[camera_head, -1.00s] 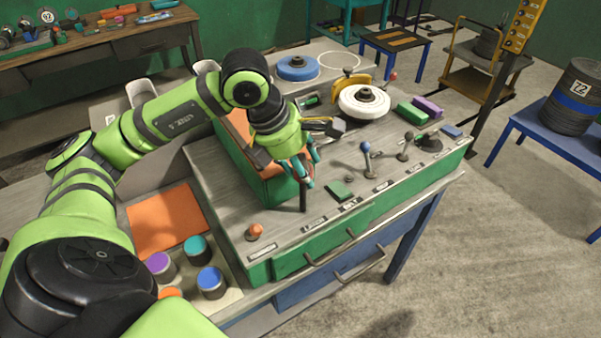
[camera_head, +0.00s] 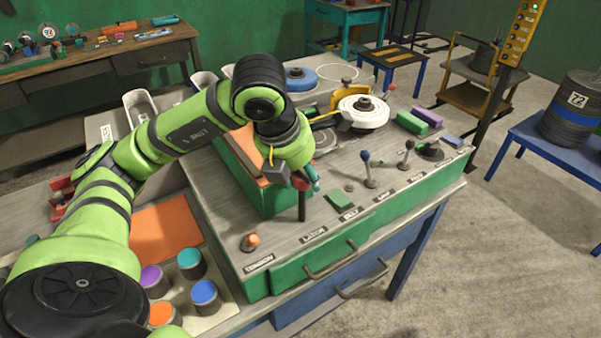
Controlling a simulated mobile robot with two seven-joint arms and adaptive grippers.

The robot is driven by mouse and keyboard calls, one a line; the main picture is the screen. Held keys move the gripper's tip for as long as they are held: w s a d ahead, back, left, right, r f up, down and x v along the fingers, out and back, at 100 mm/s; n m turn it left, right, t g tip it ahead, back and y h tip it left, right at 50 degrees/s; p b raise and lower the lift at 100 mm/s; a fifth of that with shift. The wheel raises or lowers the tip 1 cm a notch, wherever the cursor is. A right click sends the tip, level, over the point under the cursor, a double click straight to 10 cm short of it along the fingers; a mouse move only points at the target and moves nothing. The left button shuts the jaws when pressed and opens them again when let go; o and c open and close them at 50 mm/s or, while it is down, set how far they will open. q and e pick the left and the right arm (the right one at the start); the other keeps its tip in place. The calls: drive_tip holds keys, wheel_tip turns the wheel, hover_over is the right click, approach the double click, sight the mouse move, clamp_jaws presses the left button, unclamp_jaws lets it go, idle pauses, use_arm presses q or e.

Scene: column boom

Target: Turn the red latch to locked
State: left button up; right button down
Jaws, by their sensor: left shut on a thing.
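The latch (camera_head: 302,203) stands on the grey top of the green console, behind the label "LATCH". It has a dark upright stem and a red top, which is partly hidden by my gripper. My left gripper (camera_head: 307,179) comes down from above, shut on the red top of the latch. One teal finger shows on the right side of it; the other finger is mostly hidden. My right gripper is not in view.
A blue-topped lever (camera_head: 368,168) is farther right. A raised green box (camera_head: 262,190) stands close behind the latch, left of my gripper.

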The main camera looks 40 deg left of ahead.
use_arm(q)
drive_tip(key=shift+w+a+r, duration=0.1)
drive_tip(key=shift+w+r, duration=0.15)
drive_tip(key=shift+r, duration=0.1)
drive_tip(key=o, duration=0.9)
drive_tip(key=shift+o, duration=0.2)
drive_tip(key=shift+w+f, duration=0.15)
drive_tip(key=shift+f, duration=0.15)
drive_tip(key=shift+s+r, duration=0.2)
drive_tip(key=shift+r, duration=0.1)
drive_tip(key=v, duration=1.1)
drive_tip(key=shift+r, duration=0.15)
drive_tip(key=shift+s, duration=0.1)
